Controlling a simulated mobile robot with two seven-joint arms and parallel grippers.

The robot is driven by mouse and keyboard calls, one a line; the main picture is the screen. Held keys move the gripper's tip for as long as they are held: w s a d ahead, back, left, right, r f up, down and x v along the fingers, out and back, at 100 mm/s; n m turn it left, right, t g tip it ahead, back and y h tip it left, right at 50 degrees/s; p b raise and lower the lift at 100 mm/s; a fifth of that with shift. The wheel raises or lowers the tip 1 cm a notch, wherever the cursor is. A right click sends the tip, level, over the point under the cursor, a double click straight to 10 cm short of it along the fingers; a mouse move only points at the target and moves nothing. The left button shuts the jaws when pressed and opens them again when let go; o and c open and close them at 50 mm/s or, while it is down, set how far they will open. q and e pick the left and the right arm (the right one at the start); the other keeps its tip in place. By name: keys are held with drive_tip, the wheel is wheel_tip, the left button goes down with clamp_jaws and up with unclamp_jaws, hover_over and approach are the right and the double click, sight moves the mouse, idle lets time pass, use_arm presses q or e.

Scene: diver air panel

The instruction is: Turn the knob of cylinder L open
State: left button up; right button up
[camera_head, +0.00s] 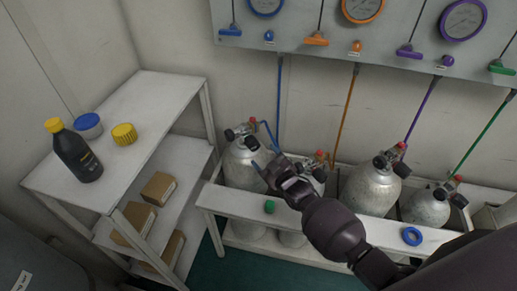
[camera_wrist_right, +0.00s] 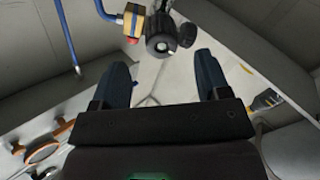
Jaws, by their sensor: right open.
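The leftmost grey cylinder (camera_head: 245,165) stands in the white rack, with a blue hose at its valve. I cannot read a letter on it. Its valve has a black knob (camera_head: 230,134) at the left and a red part at the top right. My right gripper (camera_head: 268,160) is open and empty, just right of this cylinder's top in the head view. In the right wrist view, a black valve knob (camera_wrist_right: 159,45) lies beyond and between the open fingertips (camera_wrist_right: 162,66), apart from both. A blue, yellow and red fitting sits beside it. My left gripper is not in view.
Other cylinders (camera_head: 370,190) stand to the right, with orange, purple and green hoses. The rack's front rail (camera_head: 330,217) carries a green cap and a blue ring. A gauge panel (camera_head: 310,25) hangs above. A white shelf (camera_head: 150,95) with a bottle and boxes stands left.

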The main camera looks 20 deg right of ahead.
drive_tip(key=shift+v, duration=1.95)
drive_tip(key=shift+f, duration=0.15)
drive_tip(key=s+d+f+m+g+h, duration=0.2)
drive_tip(key=s+m+g, duration=0.1)
drive_tip(key=s, duration=1)
drive_tip(key=s+d+f+m+g+h, duration=0.2)
drive_tip(key=s+m+g, duration=0.1)
drive_tip(key=s, duration=1.1)
drive_tip(key=shift+s+d+m+g, duration=0.2)
drive_tip(key=shift+s+m+g, duration=0.1)
drive_tip(key=shift+m, duration=0.3)
